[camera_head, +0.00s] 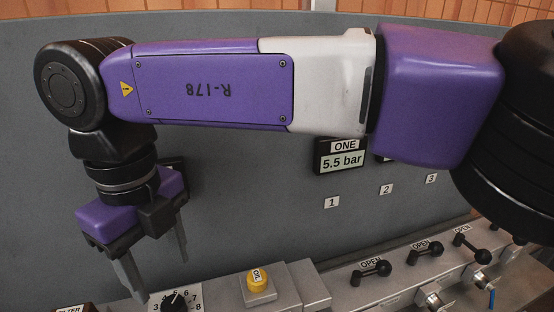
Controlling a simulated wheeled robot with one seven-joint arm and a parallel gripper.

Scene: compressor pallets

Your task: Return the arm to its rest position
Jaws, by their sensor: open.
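My arm stretches across the upper part of the head view, its purple and white link running level from right to left. My gripper (158,268) hangs at the lower left, pointing down, with its two grey fingers apart and nothing seen between them. It is above and just left of a black numbered dial (180,301) at the bottom edge. I cannot tell whether the fingertips touch anything.
A grey panel (245,220) stands behind, with a display (341,160) reading 5.5 bar. On the ledge are a yellow OIL button (258,280) and black lever handles (371,270) marked OPEN. The arm hides part of the panel.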

